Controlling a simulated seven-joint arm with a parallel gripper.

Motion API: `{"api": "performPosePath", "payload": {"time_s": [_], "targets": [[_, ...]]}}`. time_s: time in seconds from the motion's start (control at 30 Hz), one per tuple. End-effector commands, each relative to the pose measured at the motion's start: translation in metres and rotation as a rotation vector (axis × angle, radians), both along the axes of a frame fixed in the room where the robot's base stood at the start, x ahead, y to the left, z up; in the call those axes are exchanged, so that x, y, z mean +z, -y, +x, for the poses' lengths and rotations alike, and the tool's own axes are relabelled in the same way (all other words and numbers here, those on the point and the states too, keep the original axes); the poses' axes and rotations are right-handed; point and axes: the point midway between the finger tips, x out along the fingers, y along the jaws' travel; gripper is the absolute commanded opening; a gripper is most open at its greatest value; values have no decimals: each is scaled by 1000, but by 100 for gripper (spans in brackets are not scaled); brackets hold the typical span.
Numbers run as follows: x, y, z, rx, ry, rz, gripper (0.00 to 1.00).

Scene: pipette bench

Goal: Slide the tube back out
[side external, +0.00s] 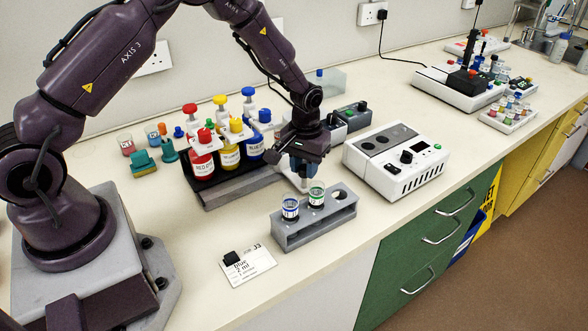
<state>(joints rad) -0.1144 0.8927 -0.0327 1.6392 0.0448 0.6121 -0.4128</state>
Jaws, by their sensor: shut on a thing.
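My gripper (303,174) points down just behind the grey rack and is shut on a slim tube, mostly hidden between the fingers. The tube's lower end is close to the two vials, and I cannot tell whether it is inside one. The rack (290,238) holds a vial with a blue band (290,208) at its left and a vial with a green band (316,194) in its middle. Both stand upright. The rack's right hole is empty.
Red, yellow and blue bottles (229,153) stand in a dark tray behind left. A white device (396,160) stands close on the right. A label card (248,266) with a black block lies front left. The counter's front edge is near the rack.

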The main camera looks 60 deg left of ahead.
Motion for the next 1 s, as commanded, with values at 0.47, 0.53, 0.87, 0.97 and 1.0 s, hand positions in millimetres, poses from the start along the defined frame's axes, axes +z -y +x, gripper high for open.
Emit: {"api": "performPosePath", "payload": {"time_s": [0.47, 0.53, 0.87, 0.97, 1.0], "targets": [[1, 0, 41, -1, 5, 0, 0], [1, 0, 43, -1, 8, 0, 0], [1, 0, 44, -1, 13, 0, 43], [1, 0, 43, -1, 10, 1, 55], [1, 0, 43, -1, 8, 0, 55]]}}
